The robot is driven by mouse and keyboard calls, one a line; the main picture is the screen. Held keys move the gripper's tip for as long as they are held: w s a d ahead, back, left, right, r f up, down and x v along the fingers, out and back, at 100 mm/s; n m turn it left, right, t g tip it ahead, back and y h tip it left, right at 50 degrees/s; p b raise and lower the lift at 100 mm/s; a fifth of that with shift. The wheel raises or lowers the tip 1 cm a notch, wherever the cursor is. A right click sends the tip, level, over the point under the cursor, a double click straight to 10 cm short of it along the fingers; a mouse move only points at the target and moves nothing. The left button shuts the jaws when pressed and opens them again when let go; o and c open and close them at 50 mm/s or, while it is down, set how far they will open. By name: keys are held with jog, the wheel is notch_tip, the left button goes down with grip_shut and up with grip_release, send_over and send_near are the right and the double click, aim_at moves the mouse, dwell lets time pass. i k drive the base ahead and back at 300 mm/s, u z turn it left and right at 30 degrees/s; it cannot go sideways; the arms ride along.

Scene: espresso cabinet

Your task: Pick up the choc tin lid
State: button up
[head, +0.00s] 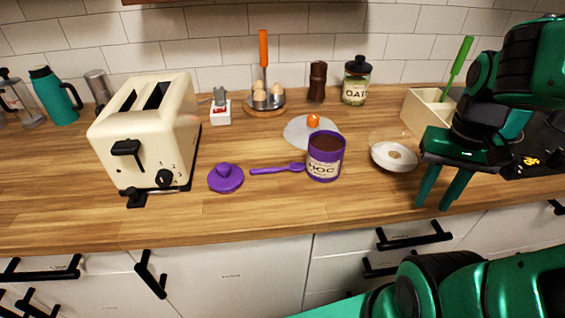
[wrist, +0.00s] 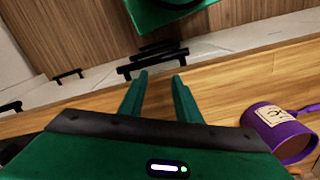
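The choc tin lid (head: 225,178) is purple with a round knob and lies flat on the wooden counter, between the toaster and the tin. The purple choc tin (head: 324,158) stands open with brown powder inside; it also shows at the right of the wrist view (wrist: 284,133). My gripper (head: 438,208) is near the counter's front edge, well to the right of the lid and tin. Its two green fingers are apart and empty, also in the wrist view (wrist: 158,75). The lid is not in the wrist view.
A purple spoon (head: 277,169) lies between lid and tin. A cream toaster (head: 146,135) stands left of the lid. A white bowl (head: 394,156) sits near my gripper. An egg holder (head: 264,104) and oat jar (head: 356,82) stand behind. The counter before the lid is clear.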

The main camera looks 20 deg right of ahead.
aim_at(227, 178)
jog(key=z, duration=0.75)
jog(key=k, duration=1.35)
jog(key=u, duration=0.45)
jog(key=i, duration=0.95)
jog(key=z, duration=0.05)
